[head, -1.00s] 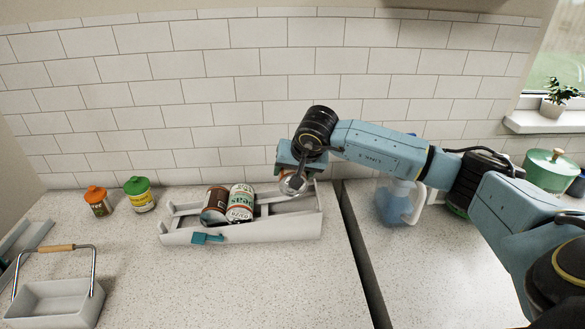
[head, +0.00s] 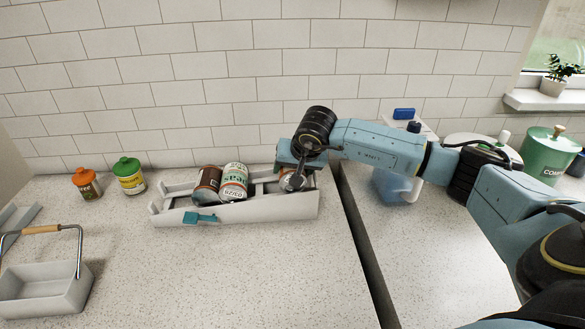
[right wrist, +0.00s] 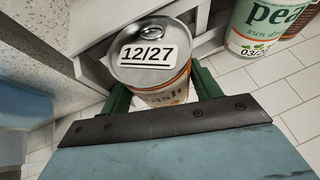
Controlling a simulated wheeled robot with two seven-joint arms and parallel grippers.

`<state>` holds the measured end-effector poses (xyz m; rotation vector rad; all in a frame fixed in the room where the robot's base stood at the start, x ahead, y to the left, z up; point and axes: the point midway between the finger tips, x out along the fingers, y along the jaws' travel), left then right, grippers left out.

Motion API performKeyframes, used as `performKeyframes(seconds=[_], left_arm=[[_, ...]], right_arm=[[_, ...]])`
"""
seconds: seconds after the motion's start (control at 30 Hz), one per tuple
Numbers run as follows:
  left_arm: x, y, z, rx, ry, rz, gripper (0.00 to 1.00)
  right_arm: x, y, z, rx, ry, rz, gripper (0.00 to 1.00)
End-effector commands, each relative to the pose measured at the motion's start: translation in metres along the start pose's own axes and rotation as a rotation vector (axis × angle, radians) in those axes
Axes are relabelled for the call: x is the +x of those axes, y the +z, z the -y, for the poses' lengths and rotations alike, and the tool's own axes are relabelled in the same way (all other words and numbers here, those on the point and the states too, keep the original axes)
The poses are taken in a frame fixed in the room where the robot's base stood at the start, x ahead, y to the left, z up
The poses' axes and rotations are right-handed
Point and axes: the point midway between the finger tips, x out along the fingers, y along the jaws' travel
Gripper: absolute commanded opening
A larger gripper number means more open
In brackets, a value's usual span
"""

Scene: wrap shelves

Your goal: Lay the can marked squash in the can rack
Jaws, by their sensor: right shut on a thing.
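The can marked squash (right wrist: 152,62) is in the right wrist view, its lid marked 12/27 and the end of its name showing. My right gripper (right wrist: 162,95) is shut on it, a green finger on each side. In the head view the right gripper (head: 293,178) is at the right end of the white can rack (head: 245,212), and the can is mostly hidden behind it. The can is low within the rack; I cannot tell whether it touches the rack floor. A pea can (head: 234,180) and a brown can (head: 207,184) lie side by side in the rack, left of the gripper.
An orange-lidded jar (head: 87,184) and a green-lidded jar (head: 129,177) stand left of the rack. A grey caddy (head: 45,285) with a wooden handle is at front left. A blue jug (head: 392,188) and a green pot (head: 549,155) stand right of the counter gap. The front counter is clear.

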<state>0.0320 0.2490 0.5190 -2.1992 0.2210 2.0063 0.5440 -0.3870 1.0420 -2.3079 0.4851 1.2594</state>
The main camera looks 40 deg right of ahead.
Motion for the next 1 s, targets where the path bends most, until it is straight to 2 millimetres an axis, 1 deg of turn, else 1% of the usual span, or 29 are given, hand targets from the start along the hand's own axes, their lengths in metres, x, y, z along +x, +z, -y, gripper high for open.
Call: performKeyframes(seconds=[0.03,0.07,0.2,0.23,0.6,1.0], left_arm=[[-0.0003,0.0000,0.0000,0.000,0.000,0.000,0.88],[-0.0003,0.0000,0.0000,0.000,0.000,0.000,0.88],[-0.0002,0.0000,0.0000,0.000,0.000,0.000,0.88],[-0.0002,-0.0001,0.0000,0.000,0.000,0.000,0.88],[-0.0001,-0.0001,0.0000,0.000,0.000,0.000,0.88],[0.0000,-0.0001,0.0000,0.000,0.000,0.000,0.88]], right_arm=[[-0.0010,-0.0012,0.0005,0.000,-0.002,-0.002,0.25],[-0.0010,-0.0012,0.0005,0.000,-0.002,-0.002,0.67],[-0.0008,-0.0010,0.0000,0.000,0.000,-0.002,0.85],[-0.0007,-0.0009,-0.0004,0.001,0.001,-0.001,0.88],[0.0007,-0.0007,-0.0066,0.003,0.015,0.000,0.88],[0.0028,0.0011,-0.0077,0.001,0.021,0.004,0.88]])
